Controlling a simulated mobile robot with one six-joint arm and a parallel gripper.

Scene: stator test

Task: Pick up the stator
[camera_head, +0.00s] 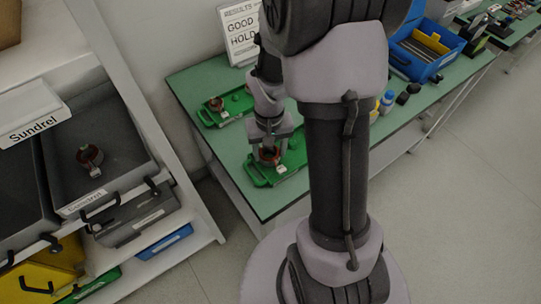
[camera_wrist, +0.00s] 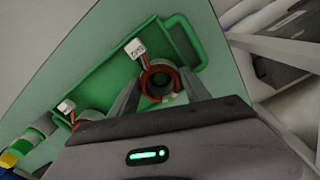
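A stator (camera_head: 269,156), a reddish-brown ring with a white connector, is on the near green tray (camera_head: 256,172) on the table. In the wrist view, this stator (camera_wrist: 159,80) lies between the two fingers of my gripper (camera_wrist: 160,77), near their tips. The fingers are apart, one on each side; I cannot tell whether they touch it. In the head view my gripper (camera_head: 270,148) points down over the tray. A second stator (camera_wrist: 90,117) with a white connector is partly hidden behind my gripper body in the wrist view.
Another green tray (camera_head: 207,117) holds a stator (camera_head: 217,104) farther back. A grey shelf bin (camera_head: 120,136) at left holds one more stator (camera_head: 90,155). A sign (camera_head: 240,38) stands behind. A blue bin (camera_head: 408,64) is at right. My arm hides the middle of the table.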

